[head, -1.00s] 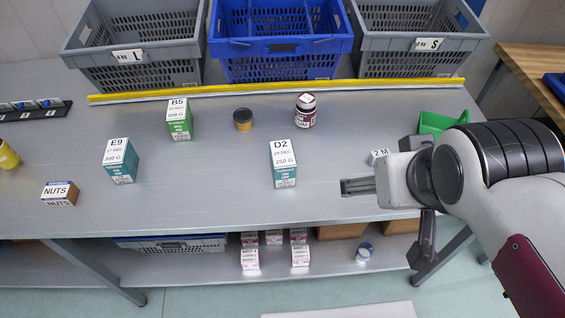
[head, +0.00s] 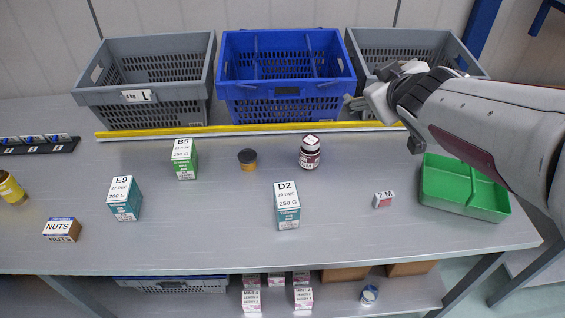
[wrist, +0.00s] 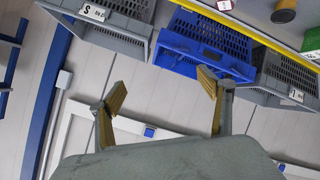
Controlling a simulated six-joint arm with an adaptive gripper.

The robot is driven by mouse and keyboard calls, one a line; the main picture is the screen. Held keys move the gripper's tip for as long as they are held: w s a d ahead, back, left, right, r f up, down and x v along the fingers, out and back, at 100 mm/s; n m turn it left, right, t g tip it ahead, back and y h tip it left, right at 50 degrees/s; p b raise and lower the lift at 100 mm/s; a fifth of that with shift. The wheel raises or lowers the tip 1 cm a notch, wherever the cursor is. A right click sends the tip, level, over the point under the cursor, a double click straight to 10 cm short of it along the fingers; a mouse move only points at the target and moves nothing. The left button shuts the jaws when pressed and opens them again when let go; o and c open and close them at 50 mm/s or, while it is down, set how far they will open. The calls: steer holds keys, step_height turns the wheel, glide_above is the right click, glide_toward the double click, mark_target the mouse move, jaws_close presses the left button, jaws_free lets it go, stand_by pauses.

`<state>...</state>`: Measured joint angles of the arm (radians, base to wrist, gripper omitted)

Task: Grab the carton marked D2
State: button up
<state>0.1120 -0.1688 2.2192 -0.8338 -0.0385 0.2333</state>
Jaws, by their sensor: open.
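The carton marked D2 (head: 287,205) stands upright on the grey table, white on top and teal below, near the middle in the head view. My gripper (head: 352,104) is up at the front of the right grey crate, well above and behind the carton, to its right. In the wrist view my gripper (wrist: 160,100) shows two yellow-padded fingers spread apart with nothing between them. The wrist view looks past the crates to the wall, and the D2 carton does not show there.
Near the carton stand a dark red-brown jar (head: 310,155), a small black-and-orange tin (head: 248,160), the green B5 carton (head: 185,160) and a small 2 M box (head: 383,200). The E9 carton (head: 125,200) is left. A blue crate (head: 285,90) and a green tray (head: 445,200) flank the space.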

mark_target(286, 206)
steer(key=w+a+f+n+g+y, duration=0.3)
steer(key=w+a+f+n+y, duration=0.6)
steer(key=a, duration=0.3)
steer(key=s+a+f+n+g+y, duration=0.3)
steer(key=s+f+n+g+y, duration=0.1)
steer(key=s+f+g, duration=0.7)
steer(key=s+f+y, duration=0.1)
steer(key=s+f, duration=0.2)
steer(key=shift+f+y, duration=0.25)
steer(key=shift+y, duration=0.15)
steer(key=shift+f, duration=1.75)
